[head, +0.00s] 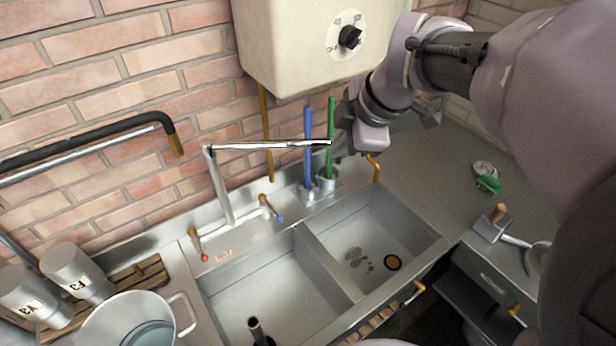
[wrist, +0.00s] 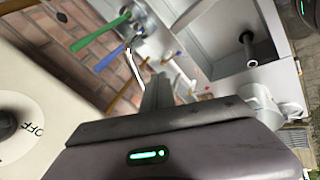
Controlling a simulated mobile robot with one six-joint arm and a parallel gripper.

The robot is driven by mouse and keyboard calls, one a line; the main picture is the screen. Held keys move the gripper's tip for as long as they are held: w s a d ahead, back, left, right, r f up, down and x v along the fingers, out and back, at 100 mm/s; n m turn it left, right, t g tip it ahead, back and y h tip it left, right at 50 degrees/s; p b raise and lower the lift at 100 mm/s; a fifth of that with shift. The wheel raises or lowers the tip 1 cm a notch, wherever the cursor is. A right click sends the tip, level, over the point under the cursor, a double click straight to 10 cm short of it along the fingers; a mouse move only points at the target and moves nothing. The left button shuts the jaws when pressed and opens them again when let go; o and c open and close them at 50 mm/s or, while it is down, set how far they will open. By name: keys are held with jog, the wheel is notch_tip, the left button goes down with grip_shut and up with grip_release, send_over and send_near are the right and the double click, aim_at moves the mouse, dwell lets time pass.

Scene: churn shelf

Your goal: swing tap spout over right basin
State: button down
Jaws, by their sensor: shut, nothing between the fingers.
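The tap (head: 217,185) stands behind the basins, and its long thin spout (head: 270,146) points right along the back wall. The spout's tip is close to my arm's end in the head view. The right basin (head: 400,222) is empty, with a drain in its floor; the left basin (head: 265,285) is beside it. My gripper (wrist: 158,72) is shut and empty in the wrist view. The spout also shows there as a pale strip (wrist: 134,70) just left of the fingers; I cannot tell whether they touch. In the head view my wrist hides most of the fingers.
A blue handle (head: 308,140) and a green handle (head: 331,125) stand upright in holders behind the basins, near the spout. A white heater box (head: 290,50) hangs above. Red (head: 204,257) and blue (head: 279,218) tap knobs flank the tap. A pot (head: 120,315) stands at lower left.

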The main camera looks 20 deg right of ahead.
aim_at(302, 146)
jog(key=w+a+f+m+t+y+b, duration=0.1)
jog(key=w+a+f+m+b, duration=0.1)
jog(key=w+a+f+b, duration=0.2)
jog(key=w+f+b, duration=0.2)
jog(key=w+b, duration=0.1)
jog(key=w, duration=0.1)
jog(key=shift+w+f+y, duration=0.25)
jog(key=shift+f+y, duration=0.05)
jog(key=shift+f, duration=0.05)
jog(key=shift+w, duration=0.1)
jog(key=shift+w+d+f+b, duration=0.1)
jog(key=shift+w+d+b, duration=0.25)
jog(key=shift+w, duration=0.4)
